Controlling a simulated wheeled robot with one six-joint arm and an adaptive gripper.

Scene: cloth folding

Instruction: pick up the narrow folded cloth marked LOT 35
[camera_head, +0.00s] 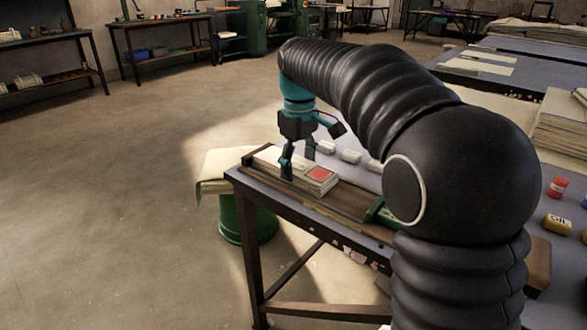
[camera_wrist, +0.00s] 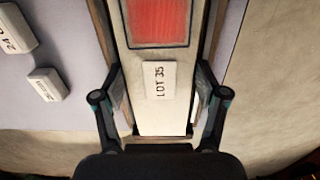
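The narrow folded cloth (camera_head: 306,172) is pale and lies flat along the near edge of the table. It has a red patch (camera_wrist: 157,20) and, closer to my gripper, a white label reading LOT 35 (camera_wrist: 159,80). My gripper (camera_head: 298,162) points down over the cloth. In the wrist view my gripper (camera_wrist: 159,74) is open, with one finger on each side of the cloth. Small gaps seem to show between fingers and cloth; I cannot tell their exact height against it.
Small white labelled blocks (camera_wrist: 47,84) lie on the table left of the cloth in the wrist view. A brown strip runs beside the cloth. A green drum (camera_head: 247,222) with pale cloth over it stands by the table. A red jar (camera_head: 558,187) and yellow container (camera_head: 556,224) are at right.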

